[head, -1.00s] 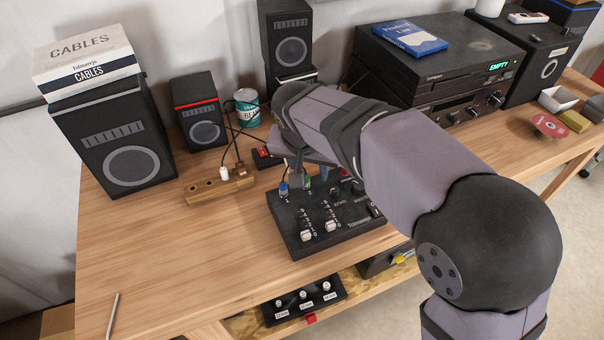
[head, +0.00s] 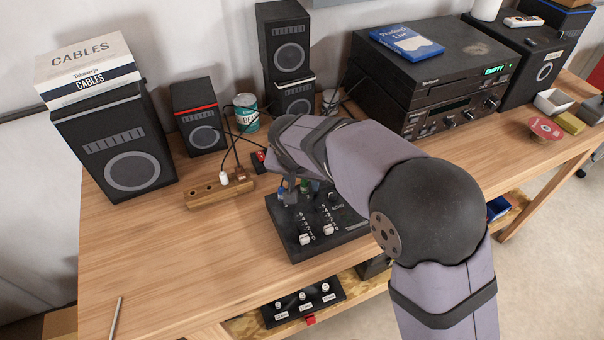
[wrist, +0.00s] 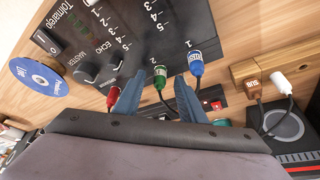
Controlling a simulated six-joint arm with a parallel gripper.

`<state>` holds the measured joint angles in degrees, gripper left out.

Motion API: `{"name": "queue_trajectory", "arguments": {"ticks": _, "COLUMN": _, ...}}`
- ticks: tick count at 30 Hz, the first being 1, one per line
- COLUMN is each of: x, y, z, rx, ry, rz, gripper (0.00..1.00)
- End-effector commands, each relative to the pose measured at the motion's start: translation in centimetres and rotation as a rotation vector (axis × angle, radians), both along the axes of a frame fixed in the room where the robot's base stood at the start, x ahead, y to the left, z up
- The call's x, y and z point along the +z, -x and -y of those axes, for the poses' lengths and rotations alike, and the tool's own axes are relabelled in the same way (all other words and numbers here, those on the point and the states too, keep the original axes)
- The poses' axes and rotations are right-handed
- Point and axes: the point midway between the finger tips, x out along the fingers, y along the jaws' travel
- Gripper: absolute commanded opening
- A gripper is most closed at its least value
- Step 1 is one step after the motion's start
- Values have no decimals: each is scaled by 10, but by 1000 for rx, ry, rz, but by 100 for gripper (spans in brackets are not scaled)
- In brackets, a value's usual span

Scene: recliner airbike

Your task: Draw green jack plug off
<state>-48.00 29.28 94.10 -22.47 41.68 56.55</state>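The green jack plug (wrist: 160,78) stands in the socket marked 2 on the black mixer (wrist: 125,35) in the wrist view. The blue plug (wrist: 195,66) is in socket 1 beside it, and a red plug (wrist: 113,97) is on its other side. My gripper (wrist: 160,86) is open, with one blue-grey finger on each side of the green plug. I see gaps between the fingers and the plug. One finger lies between green and red, the other close to the blue plug. In the head view the mixer (head: 290,233) is partly hidden by my arm.
A wooden block with sockets (head: 205,195) and two plugs stands left of the mixer. Speakers (head: 125,150), a teal can (head: 246,112) and a stereo stack (head: 425,85) stand behind. The table's left front (head: 170,260) is mostly clear.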

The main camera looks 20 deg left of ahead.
Motion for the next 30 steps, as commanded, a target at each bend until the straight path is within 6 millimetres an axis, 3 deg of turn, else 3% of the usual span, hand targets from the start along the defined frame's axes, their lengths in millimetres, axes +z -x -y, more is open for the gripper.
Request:
{"name": "queue_trajectory", "arguments": {"ticks": 11, "x": -5, "y": -2, "z": 0, "rx": 1, "ry": -1, "rz": 1, "gripper": 37}}
{"name": "queue_trajectory", "arguments": {"ticks": 16, "x": -5, "y": -2, "z": 0, "rx": 0, "ry": -1, "rz": 1, "gripper": 1}}
{"name": "queue_trajectory", "arguments": {"ticks": 30, "x": -2, "y": -2, "z": 0, "rx": 0, "ry": -1, "rz": 1, "gripper": 0}}
